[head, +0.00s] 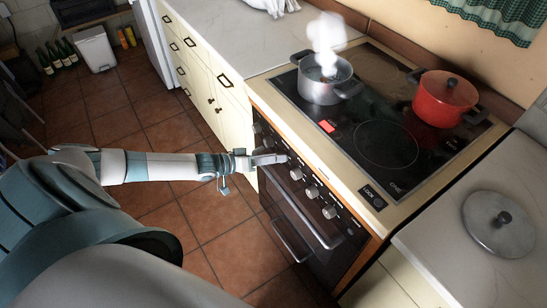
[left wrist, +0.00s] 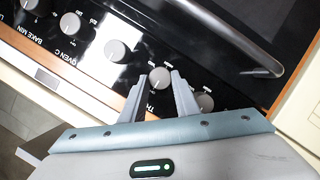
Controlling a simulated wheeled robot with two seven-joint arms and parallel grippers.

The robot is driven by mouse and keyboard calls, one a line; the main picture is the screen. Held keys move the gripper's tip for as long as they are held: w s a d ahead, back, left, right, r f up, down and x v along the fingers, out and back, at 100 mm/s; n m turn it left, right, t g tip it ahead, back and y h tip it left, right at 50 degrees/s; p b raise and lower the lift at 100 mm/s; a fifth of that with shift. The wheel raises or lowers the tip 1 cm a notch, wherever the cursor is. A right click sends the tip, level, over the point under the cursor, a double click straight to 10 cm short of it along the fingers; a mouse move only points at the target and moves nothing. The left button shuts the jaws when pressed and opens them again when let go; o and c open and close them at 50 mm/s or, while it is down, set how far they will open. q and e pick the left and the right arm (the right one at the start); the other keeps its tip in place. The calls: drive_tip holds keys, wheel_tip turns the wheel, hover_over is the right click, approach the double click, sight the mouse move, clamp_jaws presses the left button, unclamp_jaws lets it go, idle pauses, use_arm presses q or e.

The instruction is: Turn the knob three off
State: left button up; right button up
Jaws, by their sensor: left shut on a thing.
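My left gripper (head: 284,158) is at the front control panel of the stove (head: 330,170). In the left wrist view, its fingers (left wrist: 158,92) stand on either side of a round silver knob (left wrist: 160,76) and are closed on it. In the head view that knob is mostly hidden by the fingers. More silver knobs stand in the same row: one close by (left wrist: 117,51), one farther left (left wrist: 70,23), and one on the other side (left wrist: 205,102), partly behind a finger. The held knob's number is not readable. My right gripper is not in view.
A steaming metal pot (head: 325,82) and a red lidded pot (head: 444,99) stand on the black glass cooktop (head: 385,145). A red light (head: 327,126) shows on the glass. The oven door handle (head: 292,236) is below the knobs. A round lid (head: 498,222) lies on the right counter.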

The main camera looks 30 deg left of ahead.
use_arm(q)
drive_tip(key=o, duration=1)
drive_tip(key=shift+o, duration=0.2)
drive_tip(key=shift+w, duration=0.1)
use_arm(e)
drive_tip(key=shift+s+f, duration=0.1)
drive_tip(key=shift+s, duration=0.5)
use_arm(q)
drive_tip(key=shift+s+a, duration=0.1)
drive_tip(key=shift+s, duration=0.1)
drive_tip(key=b+v, duration=0.1)
drive_tip(key=v, duration=1.6)
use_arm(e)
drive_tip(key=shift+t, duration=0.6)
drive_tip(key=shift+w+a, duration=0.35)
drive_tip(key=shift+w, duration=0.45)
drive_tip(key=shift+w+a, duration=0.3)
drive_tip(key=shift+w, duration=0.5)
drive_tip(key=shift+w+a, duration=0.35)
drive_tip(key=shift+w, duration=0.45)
use_arm(q)
drive_tip(key=shift+r, duration=0.1)
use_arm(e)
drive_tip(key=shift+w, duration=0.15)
